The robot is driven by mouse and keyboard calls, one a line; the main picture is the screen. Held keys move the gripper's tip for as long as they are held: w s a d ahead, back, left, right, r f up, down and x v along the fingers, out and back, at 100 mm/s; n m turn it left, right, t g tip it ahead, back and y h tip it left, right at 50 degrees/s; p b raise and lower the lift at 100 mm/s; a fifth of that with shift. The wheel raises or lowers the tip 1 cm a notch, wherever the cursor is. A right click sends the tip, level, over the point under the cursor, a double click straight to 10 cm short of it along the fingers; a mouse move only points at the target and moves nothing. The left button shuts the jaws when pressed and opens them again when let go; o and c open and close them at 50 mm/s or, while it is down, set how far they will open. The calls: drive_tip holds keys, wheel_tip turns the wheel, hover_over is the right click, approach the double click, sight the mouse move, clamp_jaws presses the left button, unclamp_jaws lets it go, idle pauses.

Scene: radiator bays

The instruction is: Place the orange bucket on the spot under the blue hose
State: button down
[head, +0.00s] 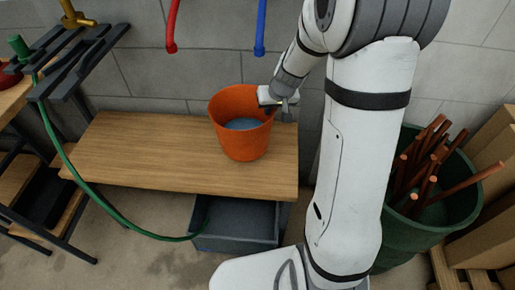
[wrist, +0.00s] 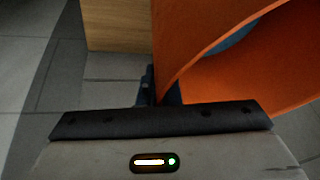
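The orange bucket (head: 240,142) is upright at the right part of the wooden bench (head: 140,155). A grey-blue surface shows inside it. It also fills the right of the wrist view (wrist: 215,50). My gripper (head: 270,106) is at the bucket's right rim. In the wrist view, the bucket's wall runs between the dark fingertips (wrist: 161,92), and the gripper looks shut on it. I cannot tell whether the bucket's base touches the bench. The blue hose (head: 261,28) hangs from above, behind the bucket and slightly right of its middle in the picture. No marked spot is visible beneath it.
A red hose (head: 172,28) hangs to the left. A green hose (head: 105,205) curves down in front of the bench from the left rack (head: 75,65). A grey bin (head: 235,222) is under the bench. A green tub (head: 415,232) with copper pipes stands right. The bench's left is clear.

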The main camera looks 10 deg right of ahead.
drive_tip(key=d+r, duration=0.5)
wheel_tip(320, 180, down, 10)
drive_tip(key=b, duration=0.3)
drive_tip(key=shift+r+m, duration=0.2)
drive_tip(key=shift+m, duration=0.2)
drive_tip(key=shift+f, duration=0.1)
drive_tip(key=c, duration=1.6)
unclamp_jaws()
